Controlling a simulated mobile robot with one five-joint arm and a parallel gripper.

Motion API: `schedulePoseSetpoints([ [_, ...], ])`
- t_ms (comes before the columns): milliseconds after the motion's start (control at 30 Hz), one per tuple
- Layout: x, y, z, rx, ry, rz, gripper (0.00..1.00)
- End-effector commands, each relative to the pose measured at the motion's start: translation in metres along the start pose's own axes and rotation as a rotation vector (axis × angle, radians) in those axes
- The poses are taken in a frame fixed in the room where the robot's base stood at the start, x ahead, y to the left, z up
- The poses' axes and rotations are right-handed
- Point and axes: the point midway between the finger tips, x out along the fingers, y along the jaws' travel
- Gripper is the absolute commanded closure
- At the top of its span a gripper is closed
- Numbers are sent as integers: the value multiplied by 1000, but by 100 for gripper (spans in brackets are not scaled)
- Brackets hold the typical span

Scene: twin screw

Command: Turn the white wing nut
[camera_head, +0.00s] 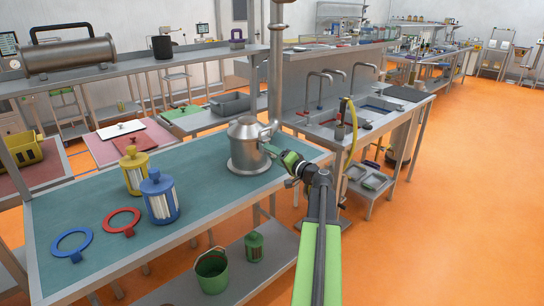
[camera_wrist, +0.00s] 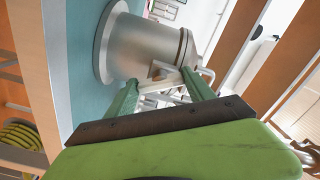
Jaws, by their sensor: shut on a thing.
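A silver metal vessel with a lid (camera_head: 247,145) stands at the far right end of the teal-topped table. It also shows in the wrist view (camera_wrist: 140,45). My gripper (camera_head: 291,161) reaches to the right side of the vessel. In the wrist view, its two green fingers (camera_wrist: 158,78) stand apart, their tips at a small pale wing nut (camera_wrist: 164,69) beside the vessel's wall. The gripper is shut on this wing nut. The fingers and the arm hide most of it, and I cannot make out its turn angle.
On the teal table (camera_head: 205,185) are a blue-capped canister (camera_head: 160,197), a yellow-capped canister (camera_head: 134,172), a red ring (camera_head: 122,221) and a blue ring (camera_head: 72,243). A green bucket (camera_head: 212,270) stands on the lower shelf. A sink bench (camera_head: 350,125) is behind. Orange floor at right is free.

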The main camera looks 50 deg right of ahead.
Motion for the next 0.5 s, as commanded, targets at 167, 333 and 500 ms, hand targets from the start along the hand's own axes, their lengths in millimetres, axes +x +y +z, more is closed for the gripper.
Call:
schedulePoseSetpoints([
  [167,1,0,0,-132,0,-3,79],
  [333,1,0,0,-233,0,-2,79],
  [500,1,0,0,-299,0,-2,79],
])
